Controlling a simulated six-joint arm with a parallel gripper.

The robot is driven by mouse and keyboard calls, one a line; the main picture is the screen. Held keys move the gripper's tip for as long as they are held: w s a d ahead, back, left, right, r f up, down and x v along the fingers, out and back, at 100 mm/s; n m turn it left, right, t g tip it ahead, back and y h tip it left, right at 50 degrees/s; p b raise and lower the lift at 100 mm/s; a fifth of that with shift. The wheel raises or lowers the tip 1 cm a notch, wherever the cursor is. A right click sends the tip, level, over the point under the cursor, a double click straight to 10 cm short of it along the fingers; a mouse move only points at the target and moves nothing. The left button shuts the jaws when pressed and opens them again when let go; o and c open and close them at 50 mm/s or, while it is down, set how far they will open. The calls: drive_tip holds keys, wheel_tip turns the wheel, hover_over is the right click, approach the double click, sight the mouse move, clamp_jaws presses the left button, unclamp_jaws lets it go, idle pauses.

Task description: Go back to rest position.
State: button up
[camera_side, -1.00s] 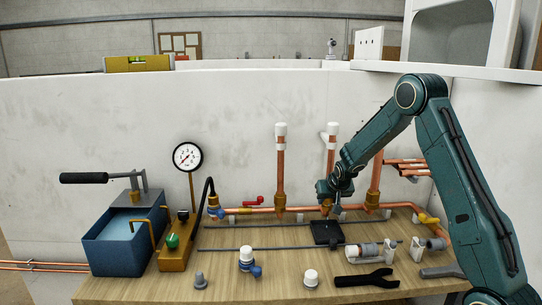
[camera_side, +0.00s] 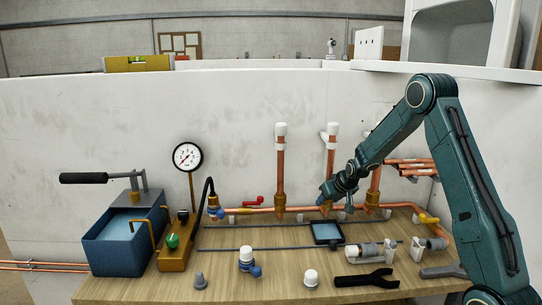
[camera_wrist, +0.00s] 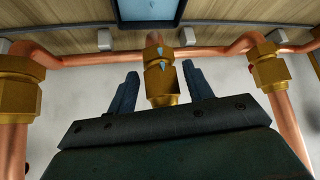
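My gripper (camera_side: 323,199) is at the middle copper riser in the side view, tilted down and left in front of the pipework above the bench. In the wrist view its two dark blue fingers (camera_wrist: 160,92) stand apart. A brass fitting (camera_wrist: 160,75) shows between them, with gaps on both sides. I see nothing held. Whether a finger touches the fitting or pipe cannot be told. The small tablet (camera_side: 327,232) lies on the bench below the gripper, its screen pale blue. It also shows at the top of the wrist view (camera_wrist: 148,10).
Copper risers (camera_side: 280,165) and a horizontal copper pipe run along the white wall. A blue water tank with a pump handle (camera_side: 110,250) and a pressure gauge (camera_side: 187,157) stand left. A black wrench (camera_side: 365,280), caps and valve parts lie at the front.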

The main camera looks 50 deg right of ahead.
drive_tip(key=shift+o, duration=1.2)
drive_tip(key=shift+d, duration=0.5)
drive_tip(key=shift+r, duration=0.1)
drive_tip(key=shift+s+r, duration=0.2)
drive_tip(key=shift+r, duration=0.15)
drive_tip(key=v, duration=0.9)
drive_tip(key=shift+a, duration=0.4)
drive_tip(key=shift+w+f, duration=0.1)
drive_tip(key=shift+f, duration=0.05)
drive_tip(key=shift+w+a+f+m+g+h, duration=0.15)
drive_tip(key=shift+w+a+m+g+h, duration=0.45)
drive_tip(key=shift+m, duration=0.85)
drive_tip(key=shift+w+a+f+m+g+h, duration=0.1)
drive_tip(key=shift+w+a+m+g+h, duration=0.15)
drive_tip(key=shift+w+m+g+h, duration=0.9)
drive_tip(key=shift+w+a+f+m+g+h, duration=0.15)
drive_tip(key=shift+w+a+m+g, duration=0.3)
drive_tip(key=shift+m, duration=1.35)
